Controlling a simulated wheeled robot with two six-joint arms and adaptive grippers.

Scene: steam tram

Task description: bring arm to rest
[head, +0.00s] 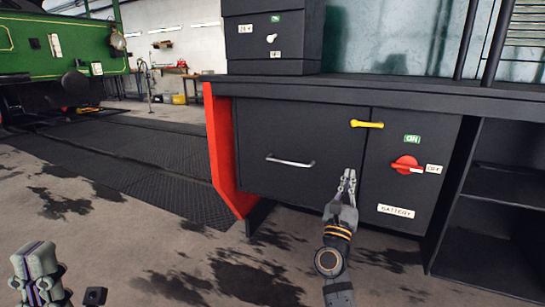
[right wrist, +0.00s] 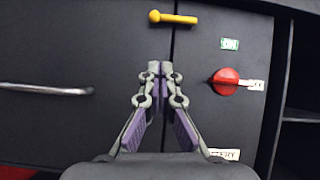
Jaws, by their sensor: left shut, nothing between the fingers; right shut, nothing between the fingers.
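My right gripper (head: 349,178) is shut and empty in front of the dark cabinet (head: 260,140), below a yellow handle (head: 367,124). In the right wrist view its fingertips (right wrist: 154,68) meet below the same yellow handle (right wrist: 173,17), apart from it. To the right of the gripper is a red rotary switch (head: 405,165) between a green ON label and a white OFF label; its pointer is toward OFF.
A silver bar handle (head: 290,161) is on the cabinet's left door. A red panel (head: 228,150) edges the cabinet's left side. Open shelves (head: 500,190) are on the right. A green tram (head: 60,45) stands far left. The stained floor at left is clear.

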